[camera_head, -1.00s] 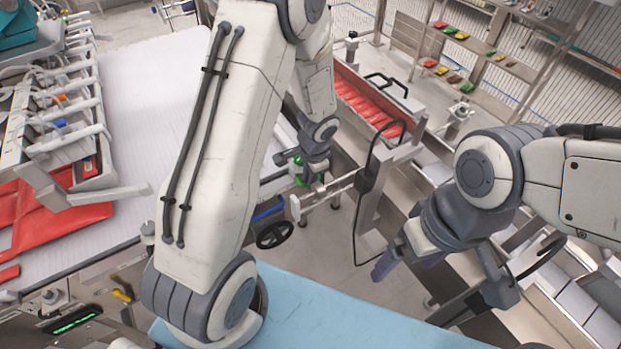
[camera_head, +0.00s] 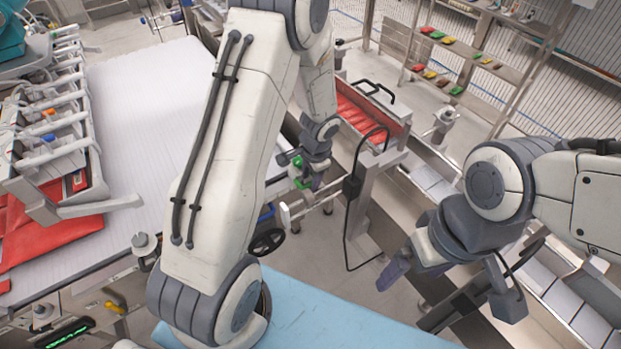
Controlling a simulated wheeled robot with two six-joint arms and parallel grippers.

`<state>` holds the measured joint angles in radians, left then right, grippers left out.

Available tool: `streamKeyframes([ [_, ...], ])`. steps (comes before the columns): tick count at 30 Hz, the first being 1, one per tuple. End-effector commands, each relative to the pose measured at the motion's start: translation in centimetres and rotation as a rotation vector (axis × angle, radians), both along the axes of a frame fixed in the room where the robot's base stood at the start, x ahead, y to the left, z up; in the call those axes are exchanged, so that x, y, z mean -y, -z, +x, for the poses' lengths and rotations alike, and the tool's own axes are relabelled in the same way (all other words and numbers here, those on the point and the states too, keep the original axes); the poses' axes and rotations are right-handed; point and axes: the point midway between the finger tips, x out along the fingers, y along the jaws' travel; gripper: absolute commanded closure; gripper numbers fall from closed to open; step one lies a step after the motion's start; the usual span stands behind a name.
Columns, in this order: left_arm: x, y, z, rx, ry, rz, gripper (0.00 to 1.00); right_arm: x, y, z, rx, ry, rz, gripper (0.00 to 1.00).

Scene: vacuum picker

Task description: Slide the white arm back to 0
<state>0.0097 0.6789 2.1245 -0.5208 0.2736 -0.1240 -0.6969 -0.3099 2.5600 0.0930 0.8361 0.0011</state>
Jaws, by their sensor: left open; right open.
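A pale horizontal bar (camera_head: 325,196), which may be the white arm, sticks out leftward from a metal post (camera_head: 364,203) beyond the blue surface. Its left end is partly hidden behind my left arm. My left gripper (camera_head: 308,184) is open and points down at this bar, overlapping it in the picture; I cannot tell whether it touches. No scale or 0 mark is readable. My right gripper (camera_head: 420,290) is open and empty, low on the right, apart from the bar.
A white conveyor bed (camera_head: 145,100) with red bags (camera_head: 50,235) lies on the left. A blue surface (camera_head: 330,315) is in front. A black handwheel (camera_head: 267,242) sits below the bar.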

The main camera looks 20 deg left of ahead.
Motion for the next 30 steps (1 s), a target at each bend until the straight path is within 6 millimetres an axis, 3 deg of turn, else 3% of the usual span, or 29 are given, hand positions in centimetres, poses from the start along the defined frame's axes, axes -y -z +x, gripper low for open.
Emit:
streamKeyframes([
  [15, 1.2, -8.8, -0.7, 0.006, 0.002, -0.001, 0.53, 0.0, -0.2, 0.0, 0.0, 0.0, 0.0, 0.05],
  [21, 1.4, -9.9, -0.9, 0.003, 0.002, -0.001, 0.53, 0.0, -0.2, 0.0, 0.0, 0.0, 0.0, 0.05],
  [30, 1.4, -9.9, -0.9, 0.003, 0.001, -0.001, 0.53, 0.0, -0.2, 0.0, 0.0, 0.0, 0.0, 0.05],
])
